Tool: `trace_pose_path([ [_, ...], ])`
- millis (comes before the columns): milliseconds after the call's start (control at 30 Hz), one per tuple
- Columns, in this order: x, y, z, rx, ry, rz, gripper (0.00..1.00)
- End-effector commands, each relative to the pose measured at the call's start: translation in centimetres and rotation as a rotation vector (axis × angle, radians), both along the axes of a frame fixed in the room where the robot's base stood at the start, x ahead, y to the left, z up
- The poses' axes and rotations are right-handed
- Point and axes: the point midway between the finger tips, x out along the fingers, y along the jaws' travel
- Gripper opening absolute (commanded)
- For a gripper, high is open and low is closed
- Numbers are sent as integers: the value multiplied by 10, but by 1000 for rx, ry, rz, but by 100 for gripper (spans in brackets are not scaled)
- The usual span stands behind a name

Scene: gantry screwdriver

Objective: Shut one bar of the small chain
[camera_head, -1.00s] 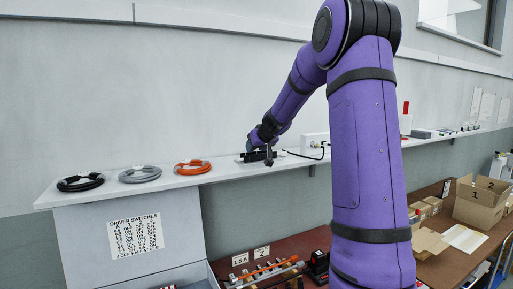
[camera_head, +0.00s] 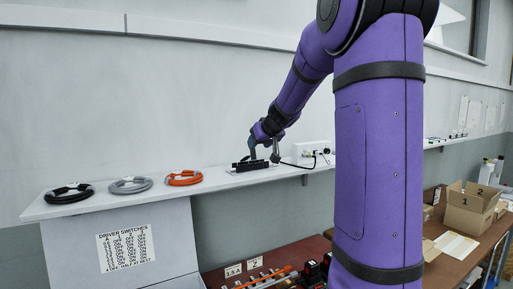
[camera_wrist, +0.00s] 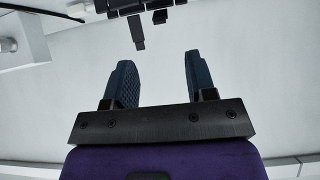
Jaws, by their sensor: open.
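A short black chain (camera_head: 251,166) lies on a pale plate on the wall shelf in the head view. In the wrist view the chain (camera_wrist: 150,8) runs along the top edge, partly cut off. Two dark bars stick out from it towards my gripper, a longer one (camera_wrist: 138,31) and a smaller one (camera_wrist: 177,44). My gripper (camera_wrist: 158,60) is open, with its two dark blue ribbed fingers apart and nothing between them. The fingertips are short of the chain in the picture. In the head view my gripper is just above the chain, its fingers small.
Three cable coils, black (camera_head: 69,193), grey (camera_head: 130,185) and orange (camera_head: 183,178), lie on the shelf (camera_head: 215,181) left of the chain. A white socket box (camera_head: 313,153) with a black cable stands to the right. An open carton (camera_head: 470,212) stands on the lower bench.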

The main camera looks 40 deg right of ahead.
Motion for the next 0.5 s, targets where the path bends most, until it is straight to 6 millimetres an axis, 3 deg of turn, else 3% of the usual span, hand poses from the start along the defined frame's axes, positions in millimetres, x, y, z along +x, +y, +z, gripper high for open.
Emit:
trace_pose_path([
  [333,-1,0,1,1,1,1,51],
  [500,13,3,8,35,34,48,51],
])
